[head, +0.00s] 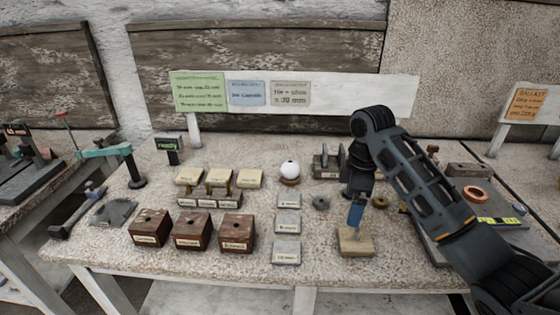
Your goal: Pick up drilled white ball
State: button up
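The white ball (290,169) sits on a small brown ring stand toward the back middle of the table. A small dark spot, likely the drilled hole, shows near its top. My arm reaches in from the right and bends down, with my gripper (357,192) pointing downward to the right of the ball and nearer the front. The gripper is clearly apart from the ball. Its dark fingers are small and overlap a blue upright piece above a wooden block (356,243). I cannot tell whether they are open or touch that piece.
Several wooden boxes (193,232) stand front left, with pale blocks (220,180) behind them. Small grey labelled blocks (287,225) line up in front of the ball. A dark grey holder (325,166) stands close to its right. A long white sign board (350,97) stands behind.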

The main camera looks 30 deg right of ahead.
aim_at(289, 169)
jog(key=i, duration=1.05)
